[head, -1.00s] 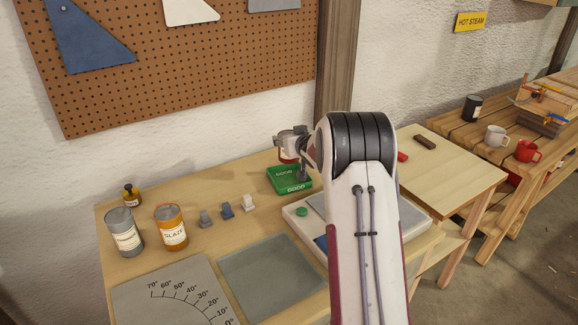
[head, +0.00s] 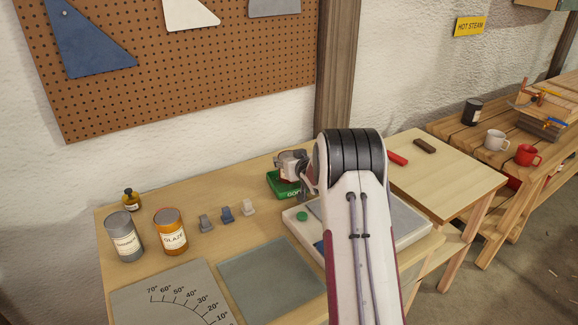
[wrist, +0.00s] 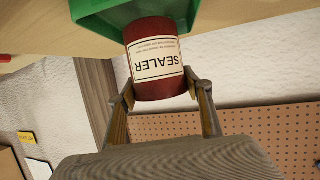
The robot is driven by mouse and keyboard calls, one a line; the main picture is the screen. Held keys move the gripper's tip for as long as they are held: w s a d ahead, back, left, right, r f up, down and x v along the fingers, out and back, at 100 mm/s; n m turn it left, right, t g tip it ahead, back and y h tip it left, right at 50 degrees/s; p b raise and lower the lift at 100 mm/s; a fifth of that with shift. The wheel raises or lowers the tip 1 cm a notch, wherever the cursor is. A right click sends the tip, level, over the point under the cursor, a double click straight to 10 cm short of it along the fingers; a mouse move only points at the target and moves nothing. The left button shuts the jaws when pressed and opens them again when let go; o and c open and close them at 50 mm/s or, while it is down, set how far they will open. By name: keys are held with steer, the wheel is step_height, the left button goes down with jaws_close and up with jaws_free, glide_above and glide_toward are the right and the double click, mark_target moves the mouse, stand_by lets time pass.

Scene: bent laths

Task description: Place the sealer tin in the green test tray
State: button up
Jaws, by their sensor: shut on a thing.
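The sealer tin (wrist: 156,60) is dark red with a white label and shows upside down in the wrist view. My gripper (wrist: 162,92) is shut on it, one finger on each side. The green test tray (wrist: 95,12) is at the top of the wrist view, and the tin's far end overlaps it. I cannot tell whether the tin touches the tray floor. In the head view my gripper (head: 292,165) is low over the green test tray (head: 281,187), hiding part of it. The tin is mostly hidden there.
A grey tin (head: 123,237), an orange glaze tin (head: 170,233) and a small amber bottle (head: 131,200) stand at the left of the bench. Several small clips (head: 227,214) lie between them and the tray. A pale tray-like board (head: 412,228) lies beside my arm.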

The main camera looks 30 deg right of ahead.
steer(key=shift+f, duration=1.1)
steer(key=shift+f, duration=0.1)
steer(key=o, duration=1.4)
steer(key=shift+f, duration=0.1)
steer(key=shift+c, duration=0.2)
steer(key=shift+s, duration=0.1)
steer(key=shift+s+a+r, duration=0.1)
steer(key=shift+s+r, duration=0.25)
steer(key=v, duration=1.1)
